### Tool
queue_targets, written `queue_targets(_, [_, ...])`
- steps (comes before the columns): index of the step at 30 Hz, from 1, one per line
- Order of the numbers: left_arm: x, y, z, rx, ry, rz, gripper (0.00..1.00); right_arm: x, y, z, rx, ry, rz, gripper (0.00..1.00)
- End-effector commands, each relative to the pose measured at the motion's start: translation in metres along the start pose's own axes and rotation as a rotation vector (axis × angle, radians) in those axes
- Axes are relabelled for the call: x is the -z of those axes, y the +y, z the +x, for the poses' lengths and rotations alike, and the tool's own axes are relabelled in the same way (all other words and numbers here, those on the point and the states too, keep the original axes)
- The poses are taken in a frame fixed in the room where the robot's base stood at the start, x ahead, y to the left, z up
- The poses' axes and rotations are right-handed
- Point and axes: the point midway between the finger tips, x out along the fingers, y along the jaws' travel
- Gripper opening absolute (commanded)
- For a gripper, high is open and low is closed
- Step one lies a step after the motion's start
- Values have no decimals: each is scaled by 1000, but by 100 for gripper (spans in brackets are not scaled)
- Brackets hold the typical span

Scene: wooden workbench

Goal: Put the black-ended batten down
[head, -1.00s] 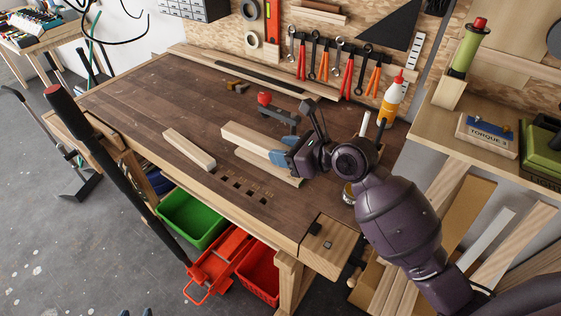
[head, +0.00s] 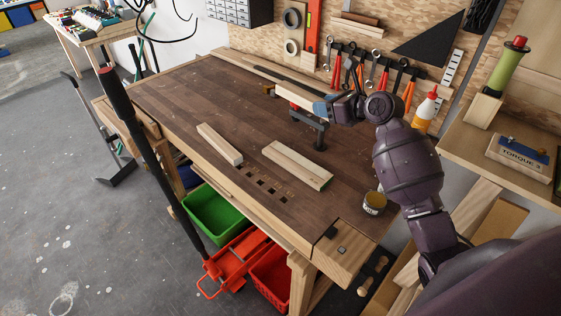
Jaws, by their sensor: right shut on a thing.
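My right gripper (head: 326,106) is shut on a pale wooden batten (head: 300,96) and holds it over the back part of the workbench (head: 185,105). The batten's near end is hidden in the gripper, and I cannot make out a black end on it. Another pale batten (head: 220,144) lies on the bench at the left. A wider pale wooden piece (head: 298,165) lies to the right of it. My left gripper is not in view.
A dark clamp-like tool (head: 318,130) stands just below the held batten. A long dark strip (head: 285,76) lies along the back edge. A small tin (head: 374,203) and a glue bottle (head: 426,110) are at the right. The bench's left part is clear.

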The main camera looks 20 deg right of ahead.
Motion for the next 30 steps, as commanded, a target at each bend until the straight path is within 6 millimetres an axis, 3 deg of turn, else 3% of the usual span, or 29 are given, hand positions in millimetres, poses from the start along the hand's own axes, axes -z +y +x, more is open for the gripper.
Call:
queue_targets(7, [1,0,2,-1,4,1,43,23,1,8,-15,17,-18,15])
queue_targets(24, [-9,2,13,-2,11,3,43,135,0,53,-15,16,-18,15])
queue_targets(30, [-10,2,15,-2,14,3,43,150,-1,59,-15,14,-19,15])
